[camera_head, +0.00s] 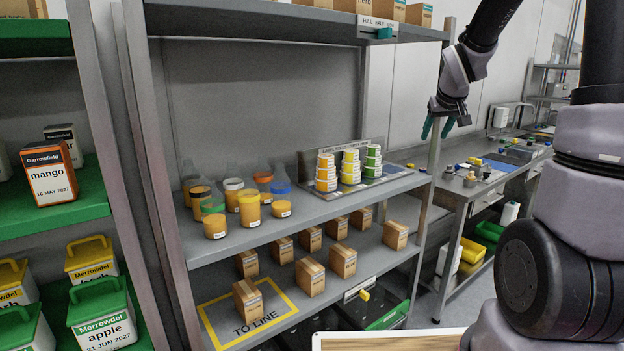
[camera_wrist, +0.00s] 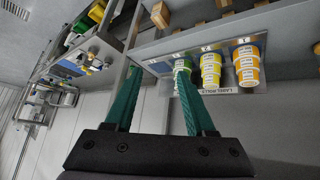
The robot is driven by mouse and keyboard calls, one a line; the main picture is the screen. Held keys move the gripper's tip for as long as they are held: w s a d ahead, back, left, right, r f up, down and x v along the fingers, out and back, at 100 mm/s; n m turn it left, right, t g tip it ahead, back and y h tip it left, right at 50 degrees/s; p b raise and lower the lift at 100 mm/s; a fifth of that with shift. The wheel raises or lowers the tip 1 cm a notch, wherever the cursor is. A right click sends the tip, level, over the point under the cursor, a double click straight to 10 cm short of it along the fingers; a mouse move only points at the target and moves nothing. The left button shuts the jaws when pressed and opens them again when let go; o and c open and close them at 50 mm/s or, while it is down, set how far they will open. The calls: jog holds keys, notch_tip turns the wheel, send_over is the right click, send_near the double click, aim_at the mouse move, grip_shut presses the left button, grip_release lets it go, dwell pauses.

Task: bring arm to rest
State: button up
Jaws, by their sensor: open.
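My gripper (camera_head: 437,127) hangs from my arm at the upper right of the head view, in front of the shelf's right upright. Its two green fingers point down and are apart. In the wrist view my gripper (camera_wrist: 155,85) shows both green fingers spread with nothing held between them. The label rolls (camera_head: 351,167) stand stacked on a tray to the left of and below my gripper in the head view. In the wrist view the label rolls (camera_wrist: 211,70) appear behind and beside the right finger, which covers part of one stack.
The grey shelf (camera_head: 300,213) holds jars (camera_head: 249,208) of orange filling. Small cartons (camera_head: 310,278) stand on the level below, with a yellow "TO LINE" frame (camera_head: 207,322). A green-shelved rack (camera_head: 95,200) stands left. A steel bench (camera_head: 462,188) with small items stands right.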

jog(key=s+a+r+m+y, duration=0.1)
jog(key=s+a+r, duration=0.3)
jog(key=s, duration=1)
jog(key=s+a+r+m+g+y, duration=0.1)
jog(key=s+a+r+m+y, duration=0.1)
jog(key=s, duration=1.2)
jog(key=a+r+m, duration=0.1)
jog(key=a+r, duration=0.1)
jog(key=a, duration=0.1)
jog(key=shift+s+r, duration=0.15)
jog(key=shift+s, duration=0.05)
